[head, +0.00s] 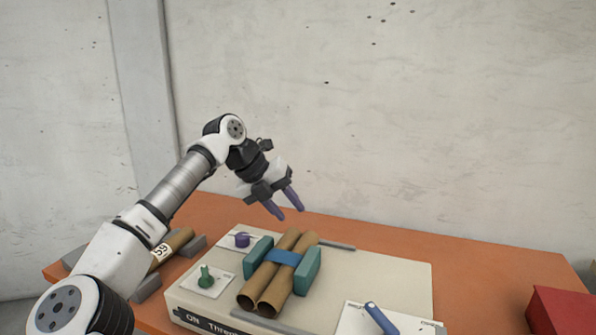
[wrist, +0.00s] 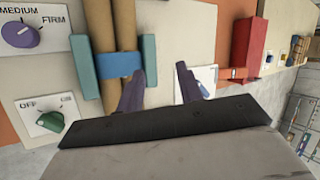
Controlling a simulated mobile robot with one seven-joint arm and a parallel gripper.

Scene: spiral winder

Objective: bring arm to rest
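My gripper (head: 285,207) hangs in the air above the back of the beige machine (head: 395,269), its two purple fingers apart with nothing between them. In the wrist view the fingers (wrist: 158,88) are also spread and empty. On the machine, two brown cardboard tubes (head: 264,287) lie side by side under a blue band (head: 284,257), between two teal blocks (head: 307,270). My gripper is apart from them.
A purple knob (head: 242,239) and a green knob (head: 206,277) sit on the machine's left. A blue lever (head: 380,318) is at front right. Another tube (head: 174,247) lies in grey supports at left. A red box (head: 563,312) stands right; the orange table (head: 490,262) is bare behind it.

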